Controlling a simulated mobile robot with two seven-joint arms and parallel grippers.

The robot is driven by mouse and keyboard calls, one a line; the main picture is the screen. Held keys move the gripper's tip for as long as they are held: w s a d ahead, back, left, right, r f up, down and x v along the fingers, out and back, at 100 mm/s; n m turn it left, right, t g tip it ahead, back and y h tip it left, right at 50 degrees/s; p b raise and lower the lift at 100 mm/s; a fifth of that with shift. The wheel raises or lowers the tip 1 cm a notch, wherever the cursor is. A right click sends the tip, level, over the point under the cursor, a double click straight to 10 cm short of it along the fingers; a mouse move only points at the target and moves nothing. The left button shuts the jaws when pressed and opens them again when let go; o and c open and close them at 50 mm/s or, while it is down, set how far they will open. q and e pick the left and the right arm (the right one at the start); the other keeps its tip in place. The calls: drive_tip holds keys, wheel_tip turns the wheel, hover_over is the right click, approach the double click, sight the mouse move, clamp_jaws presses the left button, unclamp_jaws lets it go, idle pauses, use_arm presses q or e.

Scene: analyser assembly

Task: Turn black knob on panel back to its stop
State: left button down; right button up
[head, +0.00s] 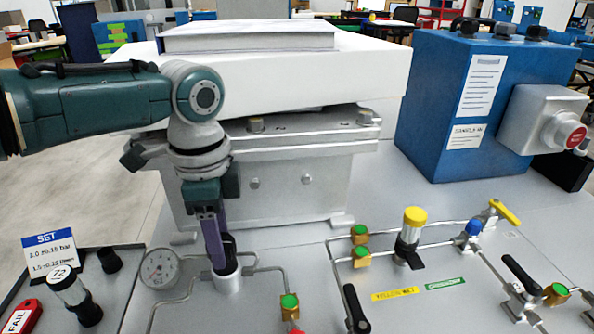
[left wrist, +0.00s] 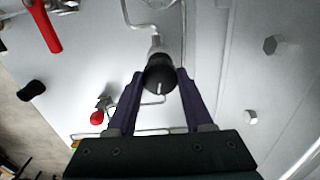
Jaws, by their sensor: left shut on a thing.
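The black knob (left wrist: 160,76) is round with a white index line and shows in the left wrist view between my two purple fingers. In the head view the black knob (head: 229,243) sits on top of a silver cylindrical body on the grey panel (head: 245,318), partly hidden by my fingers. My left gripper (head: 221,255) reaches down onto it from above; in the left wrist view my left gripper (left wrist: 160,84) is shut on the knob, with a fingertip on each side. My right gripper is in neither view.
A round gauge (head: 160,268) stands just left of the knob, joined by thin pipes. Green-capped fittings (head: 289,302), a yellow-capped part (head: 412,226) and black lever handles (head: 521,272) stand to the right. A silver block (head: 270,185) rises behind, and a blue box (head: 440,130) at back right.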

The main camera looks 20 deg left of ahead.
use_arm(q)
drive_tip(key=n+p, duration=0.2)
drive_tip(key=n, duration=0.2)
drive_tip(key=shift+r+n, duration=0.15)
drive_tip(key=shift+n, duration=0.15)
drive_tip(key=n+p, duration=0.2)
drive_tip(key=n, duration=0.3)
drive_tip(key=n+p, duration=0.1)
drive_tip(key=n, duration=0.4)
drive_tip(key=shift+n, duration=0.4)
drive_tip(key=shift+n+p, duration=0.3)
drive_tip(key=shift+n, duration=2.3)
drive_tip(key=shift+c, duration=1.5)
unclamp_jaws()
wheel_tip(320, 180, up, 9)
drive_tip(key=p, duration=0.7)
drive_tip(key=shift+r+p, duration=0.3)
drive_tip(key=shift+p, duration=0.05)
